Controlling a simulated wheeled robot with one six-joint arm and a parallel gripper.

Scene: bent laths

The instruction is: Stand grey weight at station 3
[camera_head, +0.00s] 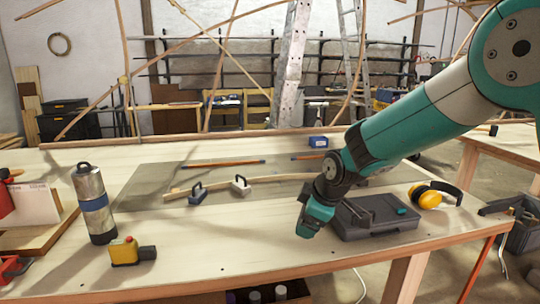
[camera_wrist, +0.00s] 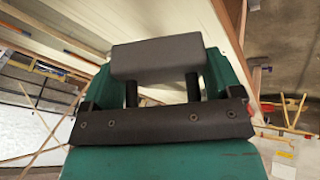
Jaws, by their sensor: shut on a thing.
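My gripper (camera_head: 314,217) hangs over the front right part of the workbench, left of the dark grey case. In the wrist view my gripper (camera_wrist: 162,90) is shut on the grey weight (camera_wrist: 156,57), a plain grey block on two black posts. The weight is hard to make out in the head view. A pale bent lath (camera_head: 273,179) lies on the dark mat (camera_head: 150,190). A blue-grey weight (camera_head: 197,197) and a whitish weight (camera_head: 241,187), both with black handles, stand at the lath. I cannot make out any station numbers.
A dark grey case (camera_head: 375,218) lies close right of my gripper, with yellow earmuffs (camera_head: 431,197) beyond. A metal flask (camera_head: 93,203) and a yellow tape measure (camera_head: 126,251) stand at the left. Pencils (camera_head: 222,163) lie behind the lath. The bench's front middle is clear.

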